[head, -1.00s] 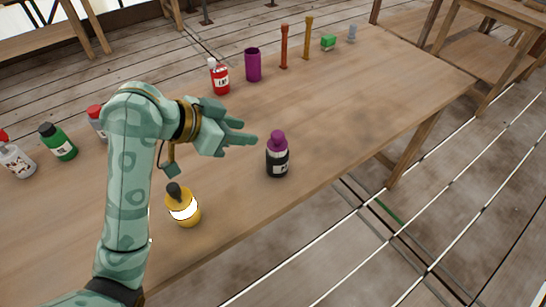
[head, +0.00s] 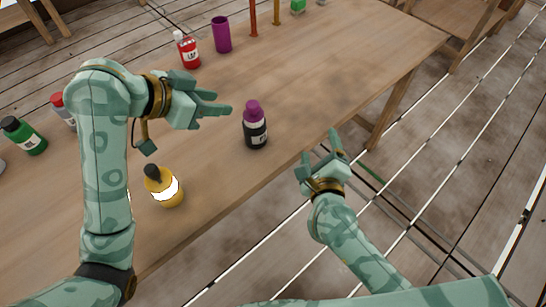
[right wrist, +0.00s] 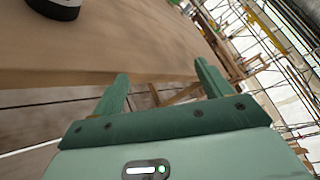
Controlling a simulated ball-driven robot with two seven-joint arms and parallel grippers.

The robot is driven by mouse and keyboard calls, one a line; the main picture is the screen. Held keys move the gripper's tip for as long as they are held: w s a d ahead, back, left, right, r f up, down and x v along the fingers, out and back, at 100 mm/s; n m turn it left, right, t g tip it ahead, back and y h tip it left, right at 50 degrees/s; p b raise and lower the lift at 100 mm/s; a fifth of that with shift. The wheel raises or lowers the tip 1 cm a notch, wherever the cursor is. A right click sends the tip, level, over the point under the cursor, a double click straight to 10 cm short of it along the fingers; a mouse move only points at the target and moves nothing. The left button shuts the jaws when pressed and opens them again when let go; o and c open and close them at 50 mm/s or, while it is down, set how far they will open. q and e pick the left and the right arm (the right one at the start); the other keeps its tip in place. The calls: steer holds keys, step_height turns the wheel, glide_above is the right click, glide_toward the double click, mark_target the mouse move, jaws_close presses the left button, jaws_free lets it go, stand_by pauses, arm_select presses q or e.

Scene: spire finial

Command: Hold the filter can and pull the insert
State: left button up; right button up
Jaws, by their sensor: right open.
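A black can with a white label (head: 256,133) stands upright on the wooden table, with a purple knobbed piece (head: 253,111) in its top. I take these for the filter can and its insert. My left gripper (head: 222,103) is open and empty, just left of the purple piece, its fingers pointing towards it without visible contact. My right gripper (head: 320,146) is open and empty beyond the table's near edge, to the right of and below the can. In the right wrist view, the lower part of the can (right wrist: 55,8) shows at top left, away from the open fingers (right wrist: 161,72).
A yellow bottle with a dark top (head: 164,188) stands near my left forearm. A red bottle (head: 187,50), a purple cup (head: 221,35) and thin posts stand along the far side. A green bottle (head: 23,136) is at left. The table (head: 330,75) right of the can is clear.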

mark_target(253, 125)
steer(key=s+a+r+m+g+y, duration=0.1)
steer(key=s+a+r+m+y, duration=0.1)
steer(key=s+a+r+m, duration=0.3)
steer(key=a+r+m+g+y, duration=0.1)
steer(key=a+m+g+y, duration=0.1)
steer(key=a, duration=0.5)
steer(key=x, duration=1.6)
steer(key=shift+s, duration=0.1)
steer(key=c, duration=1.1)
